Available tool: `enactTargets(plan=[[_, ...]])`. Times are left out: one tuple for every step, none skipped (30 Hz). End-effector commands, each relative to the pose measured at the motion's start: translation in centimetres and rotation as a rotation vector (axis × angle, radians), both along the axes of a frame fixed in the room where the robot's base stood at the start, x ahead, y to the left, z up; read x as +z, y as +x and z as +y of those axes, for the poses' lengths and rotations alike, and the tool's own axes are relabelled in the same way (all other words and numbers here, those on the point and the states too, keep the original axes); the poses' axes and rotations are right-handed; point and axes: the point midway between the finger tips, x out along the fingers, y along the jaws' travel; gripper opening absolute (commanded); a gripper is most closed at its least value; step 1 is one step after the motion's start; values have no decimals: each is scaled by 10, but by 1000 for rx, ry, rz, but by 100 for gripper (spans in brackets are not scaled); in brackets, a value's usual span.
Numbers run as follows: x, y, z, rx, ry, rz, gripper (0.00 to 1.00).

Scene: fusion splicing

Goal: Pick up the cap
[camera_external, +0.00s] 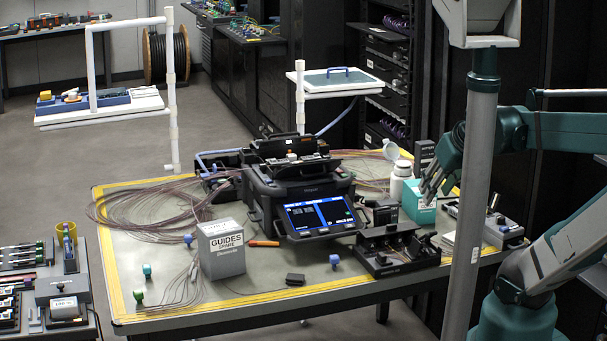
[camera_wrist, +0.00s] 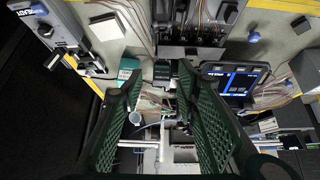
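Several small round cap-like pieces lie on the work table; which one is the task's cap is unclear. A blue one (camera_external: 334,260) is at the front, another blue one (camera_external: 188,239) is left of the guides box, and a teal one (camera_external: 147,269) and a green one (camera_external: 139,294) are near the left edge. The front blue one seems to show in the wrist view (camera_wrist: 253,37). A white bottle (camera_external: 400,177) has a round white lid (camera_external: 391,149) at its top. My gripper (camera_external: 430,190) is over the teal box; in the wrist view its fingers (camera_wrist: 158,82) are apart, with nothing between them.
The teal box (camera_external: 417,207) is close to my fingers. The splicer (camera_external: 318,213) stands mid-table, with a black fixture (camera_external: 398,250) right of it. The guides box (camera_external: 222,249) and loose fibre coils (camera_external: 140,205) occupy the left. The table's front strip is mostly clear.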

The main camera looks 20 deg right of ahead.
Motion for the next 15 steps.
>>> enactTargets(plan=[[1,1,1,7,-2,3,32],[1,2,2,12,-5,5,32],[2,3,3,20,-8,9,32],[2,4,4,27,-12,12,32],[2,6,6,36,-16,16,32],[2,7,8,50,-22,22,32],[3,9,9,60,-27,28,32],[3,10,11,72,-32,34,32],[3,13,14,91,-40,42,32],[3,15,16,105,-46,48,32],[3,17,19,120,-53,55,32],[3,19,22,142,-62,65,32],[3,21,24,158,-68,72,32],[3,24,27,175,-76,79,32],[3,26,31,197,-86,89,32]])
